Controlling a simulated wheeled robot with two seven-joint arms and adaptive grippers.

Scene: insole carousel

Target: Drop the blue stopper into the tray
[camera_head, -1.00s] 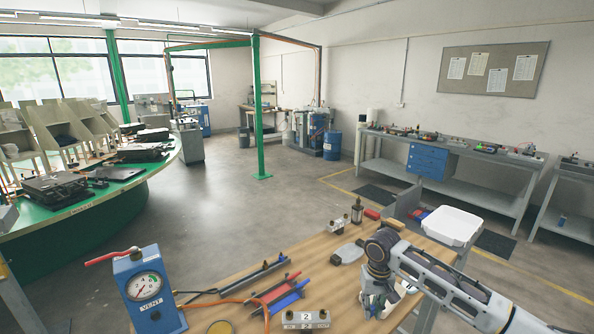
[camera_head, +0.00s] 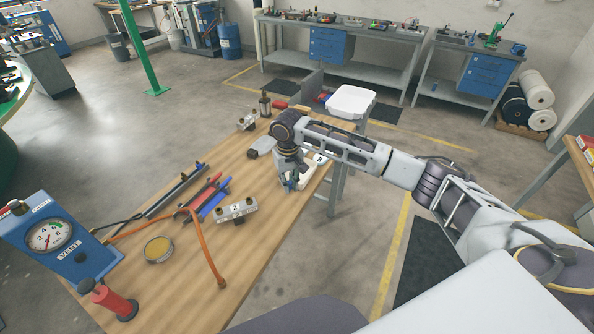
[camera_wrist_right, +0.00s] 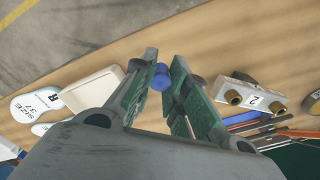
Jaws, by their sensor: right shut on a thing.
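The blue stopper (camera_wrist_right: 161,76) shows in the right wrist view as a small blue cylinder between the green finger pads. My right gripper (camera_wrist_right: 164,66) is shut on it. In the head view my right gripper (camera_head: 290,183) points down over the wooden table's right side, and the stopper cannot be made out there. A white rectangular tray (camera_head: 352,102) stands beyond the table's far right edge, farther back than the gripper. No contents show in it. My left gripper is not in view.
On the wooden table (camera_head: 205,275) lie a metal block marked 2 (camera_head: 236,210), red and blue bars (camera_head: 208,200), an orange hose (camera_head: 207,250) and a round tin (camera_head: 158,249). White insoles (camera_wrist_right: 36,104) and a pale block (camera_wrist_right: 92,88) lie near the gripper.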

